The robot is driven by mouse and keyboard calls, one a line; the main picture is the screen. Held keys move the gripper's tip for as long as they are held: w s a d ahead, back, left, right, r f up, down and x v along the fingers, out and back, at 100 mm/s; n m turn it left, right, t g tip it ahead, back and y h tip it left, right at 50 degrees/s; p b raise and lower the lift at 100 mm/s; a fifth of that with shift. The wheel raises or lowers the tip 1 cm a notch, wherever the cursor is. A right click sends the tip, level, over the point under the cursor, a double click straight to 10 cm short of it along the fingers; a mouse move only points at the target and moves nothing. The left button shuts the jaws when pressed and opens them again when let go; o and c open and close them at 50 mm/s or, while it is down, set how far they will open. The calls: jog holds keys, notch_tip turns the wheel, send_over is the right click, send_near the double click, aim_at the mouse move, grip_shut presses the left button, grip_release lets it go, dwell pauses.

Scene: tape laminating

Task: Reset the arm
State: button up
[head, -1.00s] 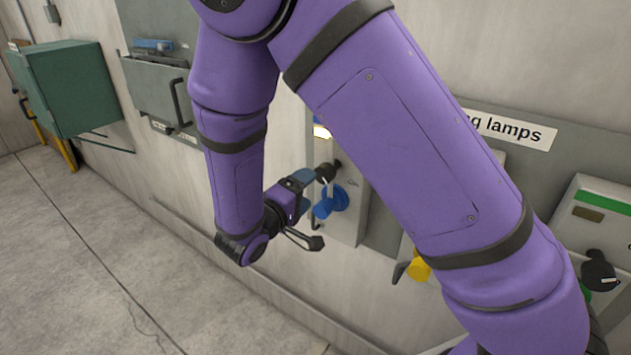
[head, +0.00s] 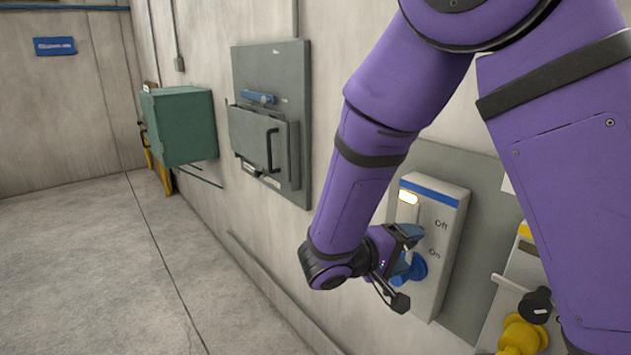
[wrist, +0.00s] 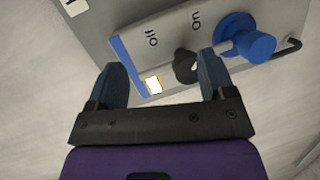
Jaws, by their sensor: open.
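My purple arm hangs in front of the wall in the head view. My gripper (head: 402,270) is beside a switch box (head: 438,225) with a blue top stripe, a lit lamp and Off and On labels. In the wrist view, my gripper (wrist: 167,80) has its two blue fingers wide apart with nothing held between them. The switch box (wrist: 170,40) lies beyond the fingertips. A black knob (wrist: 186,67) shows near the right finger, and a blue knob (wrist: 245,40) sits just past it. I cannot tell whether the right finger touches either knob.
A grey panel with a handled door (head: 262,140) is on the wall to the left, with a green cabinet (head: 180,125) beyond it. A box with a yellow knob (head: 522,335) is to the right. The floor (head: 90,270) at left is clear.

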jog(key=s+d+r+m+g+y, duration=0.3)
jog(key=s+d+r+g+y, duration=0.3)
jog(key=s+d+r, duration=0.3)
jog(key=s+d+r+t+y, duration=0.1)
jog(key=s+r+t+y, duration=0.4)
jog(key=s+r+y, duration=0.3)
jog(key=shift+s+d+y, duration=0.3)
jog(key=shift+s, duration=1.5)
